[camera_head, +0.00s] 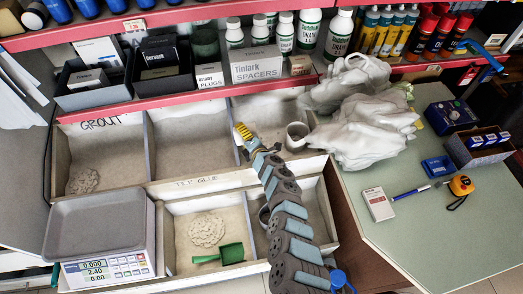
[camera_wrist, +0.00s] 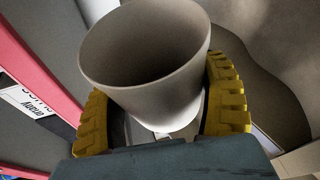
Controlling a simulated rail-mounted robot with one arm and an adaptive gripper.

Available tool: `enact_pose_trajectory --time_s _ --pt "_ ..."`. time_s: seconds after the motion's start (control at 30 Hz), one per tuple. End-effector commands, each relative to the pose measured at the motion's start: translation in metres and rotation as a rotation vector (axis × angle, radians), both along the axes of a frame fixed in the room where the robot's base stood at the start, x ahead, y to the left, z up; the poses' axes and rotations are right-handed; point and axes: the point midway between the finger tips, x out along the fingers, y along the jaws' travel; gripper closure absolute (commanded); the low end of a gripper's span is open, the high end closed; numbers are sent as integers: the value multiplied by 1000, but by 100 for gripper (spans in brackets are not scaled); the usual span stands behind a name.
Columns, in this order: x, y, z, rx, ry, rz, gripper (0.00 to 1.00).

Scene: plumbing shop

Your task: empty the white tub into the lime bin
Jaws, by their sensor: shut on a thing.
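A plain whitish-grey tub (camera_wrist: 150,90) fills the middle of the wrist view, held between the two yellow ribbed fingers of my gripper (camera_wrist: 165,110). Its wide mouth shows and its inside is shaded; I see no contents there. In the head view my gripper (camera_head: 243,132) hangs over the back row of bins, one yellow finger showing. A grey tub-like cup (camera_head: 297,137) shows right of it; I cannot tell whether this is the held one. No lime label is readable. The back middle bin (camera_head: 190,140) and the back right bin hold pale, flat floors.
A scale (camera_head: 100,225) stands front left. Crumpled bags (camera_head: 365,115) lie at the right. A red-edged shelf (camera_head: 190,100) with boxes runs behind.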

Motion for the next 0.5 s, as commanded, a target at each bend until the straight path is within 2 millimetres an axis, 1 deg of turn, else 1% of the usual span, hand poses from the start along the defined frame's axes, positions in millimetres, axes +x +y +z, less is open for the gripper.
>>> enact_pose_trajectory --time_s 0.03,0.2,0.5 --pt "-1 5 4 -36 -6 4 60" --pt "-3 16 9 -143 -21 2 60" --pt "-3 20 17 -382 -53 3 60"
